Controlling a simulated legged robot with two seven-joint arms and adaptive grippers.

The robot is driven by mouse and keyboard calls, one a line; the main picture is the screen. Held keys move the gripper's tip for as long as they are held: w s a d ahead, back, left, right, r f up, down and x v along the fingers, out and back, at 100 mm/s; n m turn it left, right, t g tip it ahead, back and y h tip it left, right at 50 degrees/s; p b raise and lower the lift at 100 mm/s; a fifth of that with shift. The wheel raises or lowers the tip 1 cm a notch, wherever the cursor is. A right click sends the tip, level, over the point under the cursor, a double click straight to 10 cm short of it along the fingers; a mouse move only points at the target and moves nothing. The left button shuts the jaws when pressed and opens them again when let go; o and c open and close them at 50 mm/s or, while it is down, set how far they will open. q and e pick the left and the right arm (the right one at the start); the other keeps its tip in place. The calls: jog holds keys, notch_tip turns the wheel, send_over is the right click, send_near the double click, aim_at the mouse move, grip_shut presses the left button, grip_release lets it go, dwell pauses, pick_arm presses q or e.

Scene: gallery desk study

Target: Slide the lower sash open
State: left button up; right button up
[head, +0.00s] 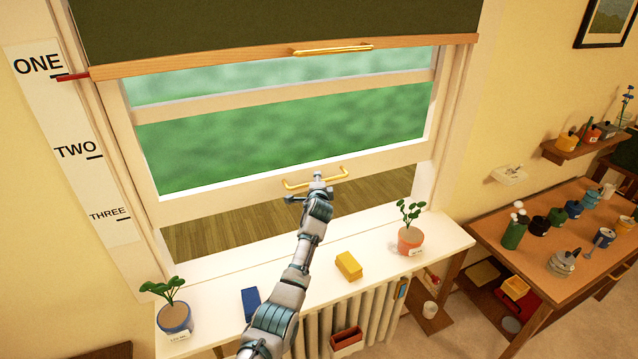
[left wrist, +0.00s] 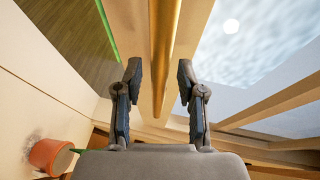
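The lower sash (head: 225,205) is a white framed pane in the window, and brown planks show in the gap between it and the sill. A brass bar handle (head: 298,186) is fixed on its bottom rail. My left gripper (head: 318,180) is at the middle of this handle. In the left wrist view, the brass handle (left wrist: 164,50) runs between the two fingers of the left gripper (left wrist: 159,75). The fingers stand apart on either side of it, and a narrow gap shows on the left side. Contact is hard to tell. My right gripper is not in view.
A dark green blind (head: 270,25) with a wooden rail and its own brass handle (head: 333,49) hangs above. The white sill (head: 215,285) holds two potted plants (head: 175,317) (head: 410,238), a blue block (head: 250,303) and a yellow block (head: 348,265). A cluttered desk (head: 560,270) stands at right.

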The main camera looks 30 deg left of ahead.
pick_arm(q)
jog(key=shift+f, duration=0.1)
jog(key=v, duration=1.2)
jog(key=shift+a+f, duration=0.1)
